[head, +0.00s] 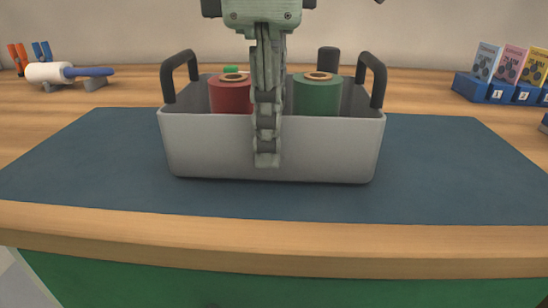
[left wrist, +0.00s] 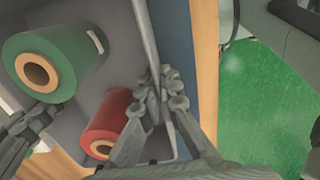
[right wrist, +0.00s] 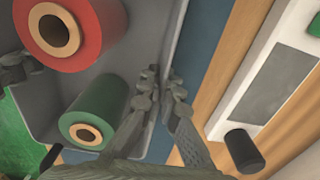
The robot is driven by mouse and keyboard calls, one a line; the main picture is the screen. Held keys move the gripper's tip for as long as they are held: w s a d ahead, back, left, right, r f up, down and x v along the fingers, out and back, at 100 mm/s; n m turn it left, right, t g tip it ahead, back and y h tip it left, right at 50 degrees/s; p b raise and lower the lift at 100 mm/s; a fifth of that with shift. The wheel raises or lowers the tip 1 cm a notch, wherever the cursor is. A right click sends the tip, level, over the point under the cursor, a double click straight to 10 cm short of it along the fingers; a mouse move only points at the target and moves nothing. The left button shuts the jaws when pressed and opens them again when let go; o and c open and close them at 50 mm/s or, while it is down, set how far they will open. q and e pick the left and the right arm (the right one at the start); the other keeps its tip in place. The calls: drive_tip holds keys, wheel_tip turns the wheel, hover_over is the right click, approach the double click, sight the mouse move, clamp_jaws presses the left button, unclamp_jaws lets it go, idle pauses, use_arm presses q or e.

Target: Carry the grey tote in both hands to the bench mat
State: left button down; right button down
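The grey tote (head: 330,150) is upright over the blue bench mat (head: 80,165) and looks to rest on it. It has a black handle at each end and holds a red spool (head: 229,97) and a green spool (head: 317,97). My left gripper (head: 266,140) points down at the middle of the near wall. The left wrist view shows its fingers closed on both sides of that wall. In the right wrist view my right gripper (right wrist: 163,85) pinches the far wall the same way. In the head view it is hidden behind the left one.
Behind the tote stands a pale device with a black knob (right wrist: 243,150). A white roller with a blue handle (head: 88,72) and orange and blue tools stand at back left. A blue rack of cards (head: 497,90) stands at back right. The mat is clear on both sides.

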use_arm(q)
drive_tip(key=shift+f+b, duration=0.3)
drive_tip(key=shift+f, duration=0.2)
use_arm(e)
drive_tip(key=shift+f, duration=0.5)
use_arm(q)
drive_tip(key=c, duration=2)
unclamp_jaws()
drive_tip(key=shift+r+p, duration=0.25)
drive_tip(key=shift+p, duration=0.05)
use_arm(e)
drive_tip(key=c, duration=2)
unclamp_jaws()
drive_tip(key=shift+r, duration=0.25)
use_arm(q)
drive_tip(key=shift+o, duration=1.4)
use_arm(e)
drive_tip(key=shift+o, duration=1.4)
use_arm(q)
wheel_tip(320, 180, up, 12)
drive_tip(key=shift+f, duration=0.15)
use_arm(e)
drive_tip(key=shift+r, duration=0.2)
wheel_tip(320, 180, up, 12)
drive_tip(key=shift+f, duration=0.2)
use_arm(q)
drive_tip(key=shift+s, duration=0.1)
use_arm(e)
drive_tip(key=shift+s, duration=0.1)
